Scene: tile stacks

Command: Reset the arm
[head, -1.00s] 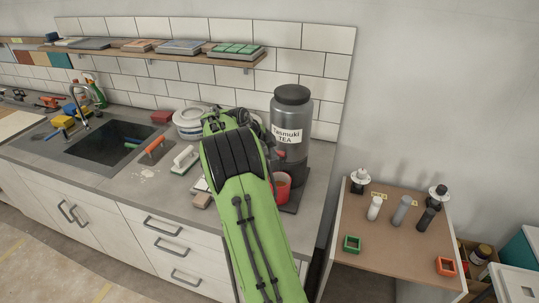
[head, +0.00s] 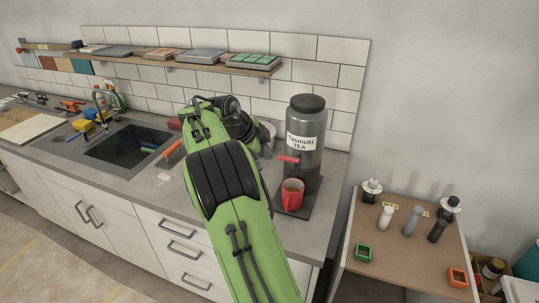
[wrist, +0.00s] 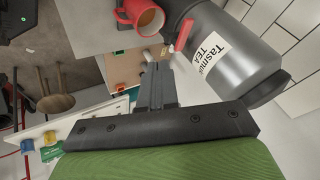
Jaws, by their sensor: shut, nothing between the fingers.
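My green and black arm reaches over the counter in the head view. My gripper (wrist: 157,82) shows in the wrist view with its fingers together and nothing between them. In the head view its end is partly hidden beside the arm, left of the grey tea dispenser (head: 306,130). The dispenser, labelled "Tasmuki TEA", also shows close by on the right in the wrist view (wrist: 240,60). A red mug (head: 290,200) with brown liquid stands upright on the dispenser's dark base, apart from my gripper. The mug shows at the top of the wrist view (wrist: 123,16).
The sink (head: 128,146) lies left of my arm. A shelf (head: 190,64) with tile stacks runs along the tiled wall. A side table (head: 400,250) at the right holds bottles and small green and orange frames. Open floor lies at the lower left.

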